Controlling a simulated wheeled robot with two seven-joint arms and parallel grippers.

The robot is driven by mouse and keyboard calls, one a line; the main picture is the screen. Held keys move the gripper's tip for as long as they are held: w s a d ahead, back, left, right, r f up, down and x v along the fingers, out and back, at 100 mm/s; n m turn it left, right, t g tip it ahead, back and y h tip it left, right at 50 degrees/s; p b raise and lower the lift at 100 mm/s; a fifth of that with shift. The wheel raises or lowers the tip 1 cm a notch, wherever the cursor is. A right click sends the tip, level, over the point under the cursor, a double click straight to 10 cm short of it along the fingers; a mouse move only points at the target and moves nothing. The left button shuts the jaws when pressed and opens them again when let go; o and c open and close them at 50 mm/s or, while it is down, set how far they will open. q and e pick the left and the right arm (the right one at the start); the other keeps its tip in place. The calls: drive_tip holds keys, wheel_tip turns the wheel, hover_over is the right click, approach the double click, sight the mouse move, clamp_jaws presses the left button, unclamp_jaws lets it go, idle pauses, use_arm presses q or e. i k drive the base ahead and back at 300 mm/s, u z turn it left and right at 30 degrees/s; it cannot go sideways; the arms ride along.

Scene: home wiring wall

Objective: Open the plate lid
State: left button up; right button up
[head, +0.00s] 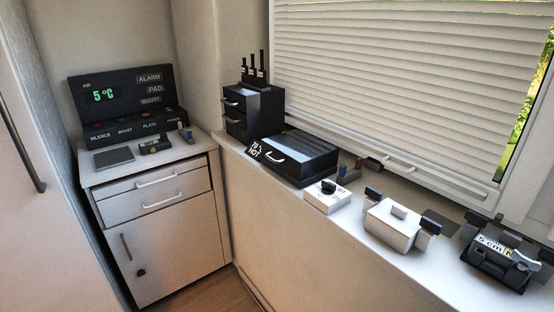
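A low, flat black box (320,152) with a greyish top panel and a pale bar handle (275,157) stands on the ledge under the window. It looks shut. A black control panel (120,88) at the back left shows "5 °C" and has a row of controls, one marked "PLATE". Neither of my grippers shows in the head view.
A black drawer unit (262,112) stands behind the flat box. A white block with a black knob (327,196), a white box (393,224) and a black device (494,262) line the ledge. A grey pad (114,157) lies on the white cabinet (165,235). Blinds cover the window.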

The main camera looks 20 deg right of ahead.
sight(303, 155)
drive_tip(key=k, duration=0.65)
drive_tip(key=u, duration=0.45)
drive_tip(key=i, duration=1.65)
drive_tip(key=z, duration=0.95)
